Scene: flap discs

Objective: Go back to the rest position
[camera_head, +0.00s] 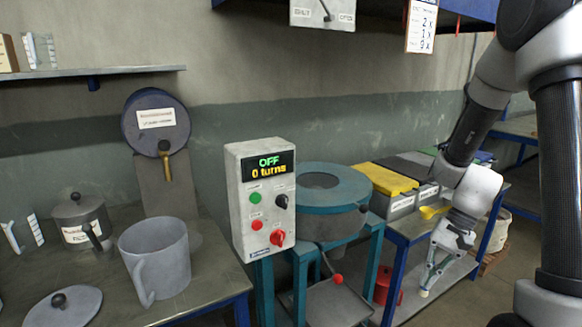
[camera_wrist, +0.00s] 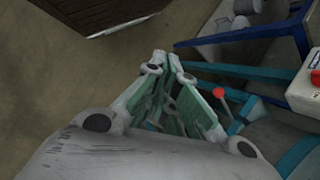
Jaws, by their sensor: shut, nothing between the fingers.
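My gripper (camera_head: 428,283) hangs at the right in the head view, pointing down beside the blue-framed bench with the lidded bins. Its fingers are together and hold nothing. In the wrist view the closed fingers (camera_wrist: 166,60) point toward the floor. The arm comes down from the upper right of the head view, bent at the elbow.
A control box (camera_head: 262,198) reads "OFF" and "0 turns". Next to it a round teal-rimmed machine (camera_head: 330,190) stands on a teal frame. A grey mug (camera_head: 157,262) and a lidded pot (camera_head: 82,222) stand on the left table. Bins with a yellow lid (camera_head: 385,178) stand near my arm.

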